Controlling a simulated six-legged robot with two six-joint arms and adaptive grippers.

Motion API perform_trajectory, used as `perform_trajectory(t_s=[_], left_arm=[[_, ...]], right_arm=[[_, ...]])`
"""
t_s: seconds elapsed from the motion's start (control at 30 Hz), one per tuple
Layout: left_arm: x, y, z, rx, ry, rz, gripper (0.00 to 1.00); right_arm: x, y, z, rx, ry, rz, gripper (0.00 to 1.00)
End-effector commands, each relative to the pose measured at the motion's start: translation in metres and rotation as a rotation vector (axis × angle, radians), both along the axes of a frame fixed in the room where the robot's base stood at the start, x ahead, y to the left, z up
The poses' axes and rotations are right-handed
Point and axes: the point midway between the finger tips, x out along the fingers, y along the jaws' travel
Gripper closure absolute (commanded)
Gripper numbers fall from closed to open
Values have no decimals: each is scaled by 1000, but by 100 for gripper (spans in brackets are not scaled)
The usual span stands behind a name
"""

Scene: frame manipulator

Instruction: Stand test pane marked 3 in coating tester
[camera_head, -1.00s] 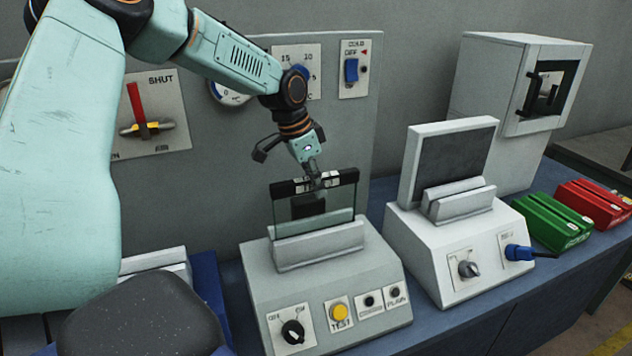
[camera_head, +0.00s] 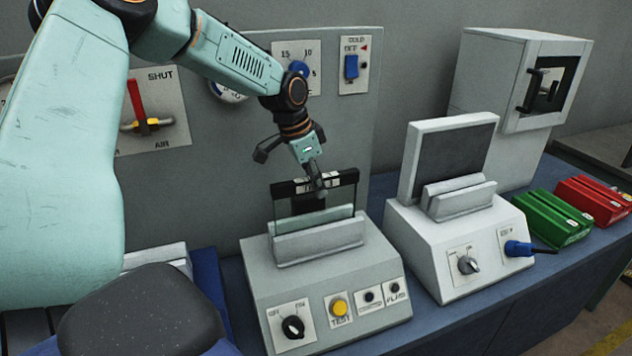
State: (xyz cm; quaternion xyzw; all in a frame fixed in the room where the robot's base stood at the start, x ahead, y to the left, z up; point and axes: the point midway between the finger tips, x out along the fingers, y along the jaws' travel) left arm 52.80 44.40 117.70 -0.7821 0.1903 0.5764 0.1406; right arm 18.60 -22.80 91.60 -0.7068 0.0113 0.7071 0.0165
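A glass test pane (camera_head: 285,215) with a black top strip and a white label stands upright in the slotted holder on the grey coating tester (camera_head: 330,280). Its number is too small to read. My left gripper (camera_head: 314,190) points down at the middle of the strip, one finger in front, with a dark part seen through the glass behind. The fingers straddle the pane's top, but whether they press on it is unclear. The tester has a black OFF/ON knob (camera_head: 293,327) and a yellow TEST button (camera_head: 339,307). My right gripper is out of view.
A white device with a dark upright plate (camera_head: 452,160) stands right of the tester. Beyond are a green slotted block (camera_head: 552,220), a red one (camera_head: 597,200) and a white cabinet (camera_head: 495,90). A grey panel with a red lever (camera_head: 136,100) rises behind.

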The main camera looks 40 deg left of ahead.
Motion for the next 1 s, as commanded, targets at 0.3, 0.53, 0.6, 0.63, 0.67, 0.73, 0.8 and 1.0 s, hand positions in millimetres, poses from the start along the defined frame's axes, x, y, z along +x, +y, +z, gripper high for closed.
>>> perform_trajectory(t_s=[0.3, 0.53, 0.6, 0.63, 0.67, 0.73, 0.8, 1.0], left_arm=[[0, 0, 0, 0, 0, 0, 54], [-1, 0, -1, -1, 4, -1, 54], [-1, 0, 2, -1, 2, -1, 54], [-2, 0, 4, -1, 0, 0, 54], [-2, 1, 7, -1, 0, 0, 54], [-4, 2, 16, -2, -2, 0, 54], [-7, 4, 28, -2, -5, -1, 54], [-18, 9, 68, -2, -6, 0, 54]], right_arm=[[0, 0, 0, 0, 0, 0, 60], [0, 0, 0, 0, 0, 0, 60], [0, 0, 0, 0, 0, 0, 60], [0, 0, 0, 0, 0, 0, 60], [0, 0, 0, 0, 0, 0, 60], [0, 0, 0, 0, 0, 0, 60], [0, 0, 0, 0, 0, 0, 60], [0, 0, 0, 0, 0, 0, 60]])
